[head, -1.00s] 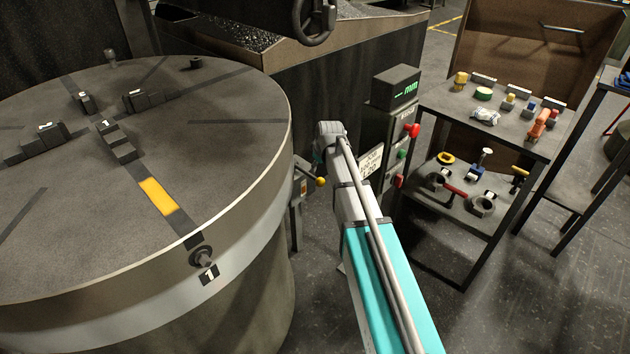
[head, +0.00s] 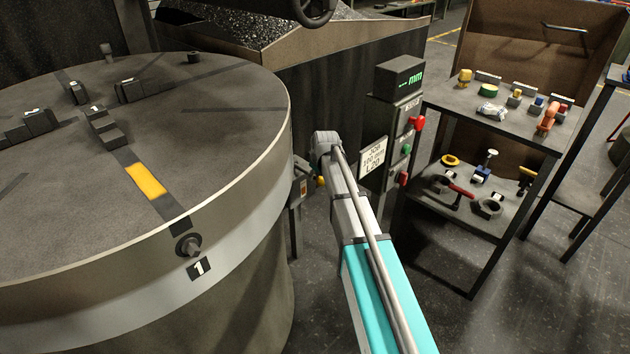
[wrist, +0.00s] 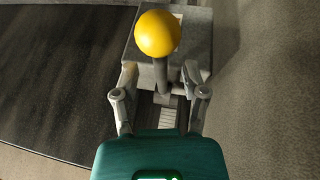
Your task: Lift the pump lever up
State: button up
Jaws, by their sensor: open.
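The pump lever shows in the wrist view as a yellow ball knob (wrist: 158,34) on a grey rod, in front of a grey box (wrist: 195,45). My gripper (wrist: 160,90) is open, with one finger on each side of the rod, below the knob in the picture. I cannot tell whether either finger touches the rod. In the head view, only a bit of the yellow knob (head: 320,181) shows beside my arm, next to the round table's edge. My gripper is hidden behind my arm there.
The large round table (head: 232,100) stands close on the left. A control post with a red button (head: 416,122) and a display (head: 398,80) stands just right of my arm. A two-level shelf (head: 440,98) with small parts stands further right. Bare floor lies in front of it.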

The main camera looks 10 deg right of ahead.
jog(key=shift+b+x, duration=0.5)
jog(key=shift+x, duration=0.35)
grip_shut()
